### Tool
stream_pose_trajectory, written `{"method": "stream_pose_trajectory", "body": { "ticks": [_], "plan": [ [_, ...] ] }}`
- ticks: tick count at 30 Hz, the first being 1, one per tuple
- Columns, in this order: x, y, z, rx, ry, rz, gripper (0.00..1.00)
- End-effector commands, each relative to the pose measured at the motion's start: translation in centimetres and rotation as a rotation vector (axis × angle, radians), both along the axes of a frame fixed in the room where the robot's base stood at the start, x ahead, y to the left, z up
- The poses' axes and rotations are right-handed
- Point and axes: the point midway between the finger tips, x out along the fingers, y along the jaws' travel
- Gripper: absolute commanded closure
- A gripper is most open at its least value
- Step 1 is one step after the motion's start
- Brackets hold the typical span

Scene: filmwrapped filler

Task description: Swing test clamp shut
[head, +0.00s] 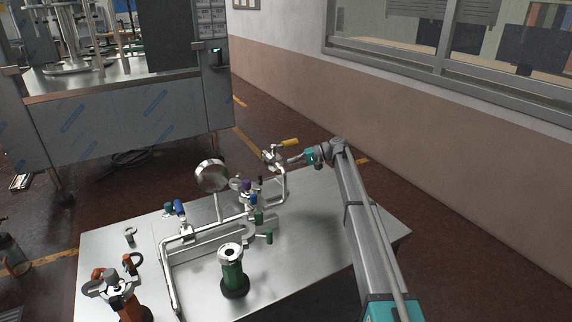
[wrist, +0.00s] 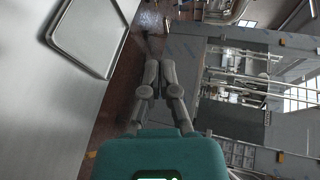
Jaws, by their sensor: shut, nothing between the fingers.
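My gripper (head: 294,160) is at the far side of the steel table in the head view, close to a valve-like fitting (head: 271,156) with a yellow handle (head: 290,143). I cannot tell if they touch. In the wrist view my gripper's fingers (wrist: 159,66) are together, with nothing held. I cannot identify the test clamp for certain. An orange-and-grey fitting (head: 112,284) with projecting arms stands at the table's front left. Small metal parts around the pipe joint (head: 248,230) are too small to read.
The steel table (head: 330,215) carries bent pipework (head: 190,239), a round gauge (head: 212,176), blue and green knobs, and a green cylinder (head: 232,272). A large film-covered machine (head: 130,125) stands behind left. A wall (head: 400,125) runs along the right. The table's right side is mostly clear.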

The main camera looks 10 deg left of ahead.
Motion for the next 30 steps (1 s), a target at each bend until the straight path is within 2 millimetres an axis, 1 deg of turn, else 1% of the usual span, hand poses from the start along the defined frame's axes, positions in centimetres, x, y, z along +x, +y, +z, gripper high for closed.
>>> {"method": "stream_pose_trajectory", "body": {
  "ticks": [4, 11, 17, 18, 21, 23, 26, 30],
  "plan": [
    [0.2, -0.3, 0.1, 0.000, 0.000, 0.000, 1.00],
    [0.2, -0.3, 0.1, 0.000, 0.000, 0.000, 1.00],
    [-0.2, -0.6, 0.3, -0.009, -0.002, -0.002, 0.65],
    [-0.4, -0.8, 0.4, -0.015, -0.003, -0.003, 0.57],
    [-1.4, -1.6, 0.9, -0.039, -0.009, -0.010, 0.40],
    [-2.2, -2.3, 1.3, -0.061, -0.014, -0.015, 0.40],
    [-3.9, -3.9, 2.0, -0.112, -0.025, -0.027, 0.40],
    [-7.0, -6.9, 3.2, -0.202, -0.042, -0.050, 0.40]
  ]
}}
